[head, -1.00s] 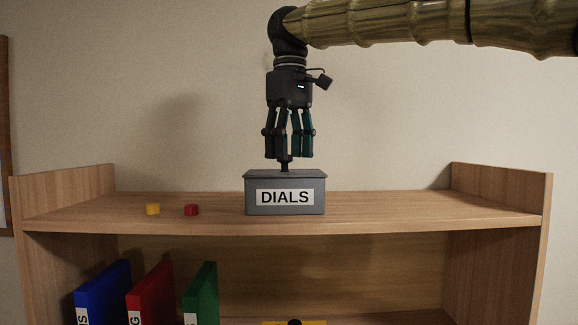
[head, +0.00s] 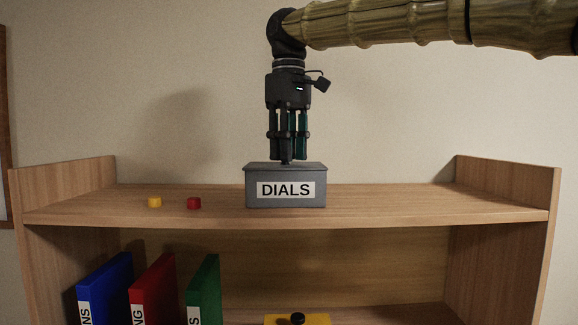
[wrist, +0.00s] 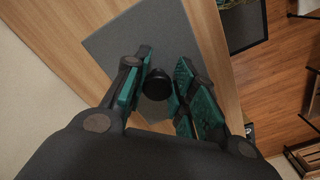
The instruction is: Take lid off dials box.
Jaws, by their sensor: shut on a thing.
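The grey dials box (head: 286,200) stands on the top shelf with a white "DIALS" label on its front. Its grey lid (head: 262,165) sits on the box; in the wrist view the lid (wrist: 120,48) is a flat grey rectangle. A round black knob (wrist: 157,84) stands up from the lid's middle. My gripper (head: 287,158) points straight down over the lid, with its fingers shut on the knob. In the wrist view the fingers lie on both sides of the knob. The inside of the box is hidden by the lid.
A yellow piece (head: 155,202) and a red piece (head: 194,203) lie on the wooden shelf (head: 400,205) left of the box. The shelf right of the box is clear up to its raised side panel (head: 508,185). Binders stand on the shelf below.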

